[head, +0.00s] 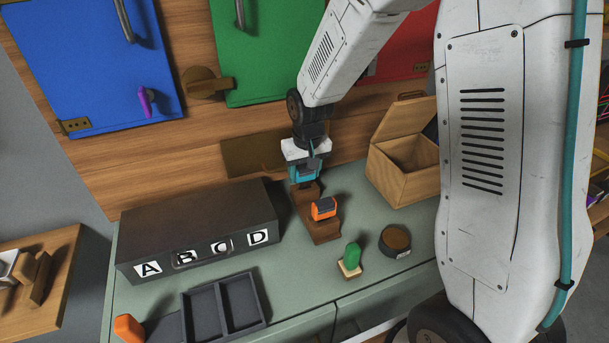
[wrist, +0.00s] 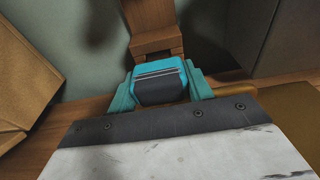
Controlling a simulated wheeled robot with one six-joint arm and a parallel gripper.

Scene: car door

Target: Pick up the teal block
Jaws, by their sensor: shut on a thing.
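The teal block (wrist: 160,80) has a dark front face with pale stripes. In the wrist view it sits between the two teal fingers of my gripper (wrist: 158,90), which is shut on it. In the head view my gripper (head: 304,176) points down at the back of the counter, over the far end of a brown wooden stand (head: 322,231). The block is hard to tell from the teal fingers there. I cannot tell whether the block still touches the stand.
An orange block (head: 323,208) sits on the stand's nearer part. A dark box lettered A to D (head: 195,232) stands left, an open wooden box (head: 403,181) right. A green piece (head: 351,257), a round dish (head: 396,240) and a divided tray (head: 222,310) are in front.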

